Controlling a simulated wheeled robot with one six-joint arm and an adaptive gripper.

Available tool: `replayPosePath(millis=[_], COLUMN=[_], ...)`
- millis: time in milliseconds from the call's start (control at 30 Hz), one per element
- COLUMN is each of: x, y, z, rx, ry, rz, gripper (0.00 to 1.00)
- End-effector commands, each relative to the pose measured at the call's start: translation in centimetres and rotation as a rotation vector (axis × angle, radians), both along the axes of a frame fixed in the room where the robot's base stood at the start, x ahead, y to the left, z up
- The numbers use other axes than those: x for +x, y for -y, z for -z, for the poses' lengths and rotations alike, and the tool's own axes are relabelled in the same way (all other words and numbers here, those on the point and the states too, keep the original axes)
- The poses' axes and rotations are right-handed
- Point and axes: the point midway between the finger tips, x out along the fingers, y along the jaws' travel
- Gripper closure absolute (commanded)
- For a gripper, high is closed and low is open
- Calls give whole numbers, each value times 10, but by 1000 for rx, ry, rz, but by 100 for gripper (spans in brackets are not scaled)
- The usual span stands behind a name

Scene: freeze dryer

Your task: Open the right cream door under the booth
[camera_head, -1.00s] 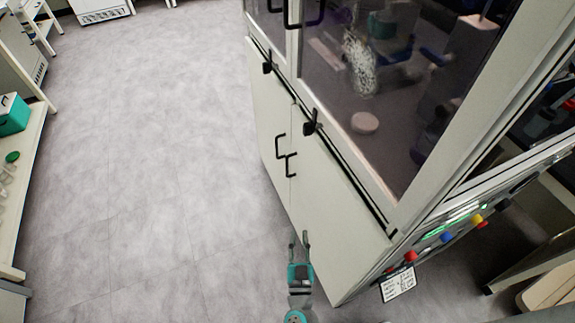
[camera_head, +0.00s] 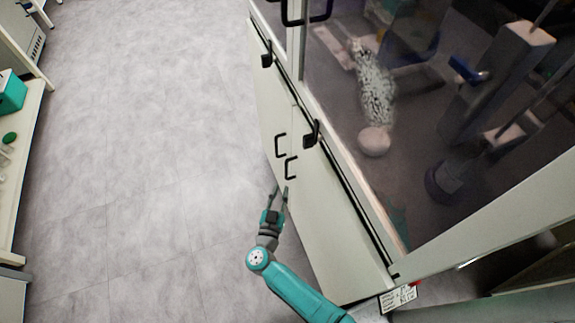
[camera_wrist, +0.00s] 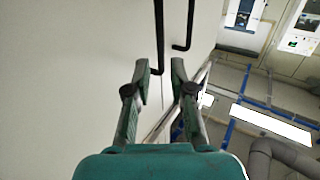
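The right cream door (camera_head: 325,215) is shut under the glazed booth. Its black bar handle (camera_head: 291,168) sits by the seam with the left cream door (camera_head: 270,112), whose own handle (camera_head: 279,146) is close by. My gripper (camera_head: 280,190) is just below the right door's handle in the head view, its two fingers spread and empty. In the wrist view, my open gripper (camera_wrist: 159,66) has the nearer handle (camera_wrist: 158,38) lined up between its fingertips. The other handle (camera_wrist: 185,30) shows to the right. Whether the bar is between the fingers or still ahead of them is unclear.
The booth's glass front (camera_head: 400,110) rises above the doors, with black latches (camera_head: 311,133) along the lower frame. The grey floor (camera_head: 140,160) left of the doors is clear. A bench (camera_head: 28,180) with a teal box (camera_head: 10,92) stands at the far left.

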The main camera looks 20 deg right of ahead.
Motion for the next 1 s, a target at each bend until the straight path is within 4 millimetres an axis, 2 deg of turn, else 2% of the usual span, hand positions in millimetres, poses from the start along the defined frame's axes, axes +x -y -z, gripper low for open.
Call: replayPosePath(millis=[300, 500, 700, 967, 1000], x=[47, 68, 77, 77, 77], y=[32, 46, 51, 52, 52], z=[-1, -1, -1, -1, -1], rx=[-1, 0, -1, -1, -1], ry=[2, 1, 1, 1, 1], rz=[3, 1, -1, -1, -1], gripper=[77, 77, 77, 77, 85])
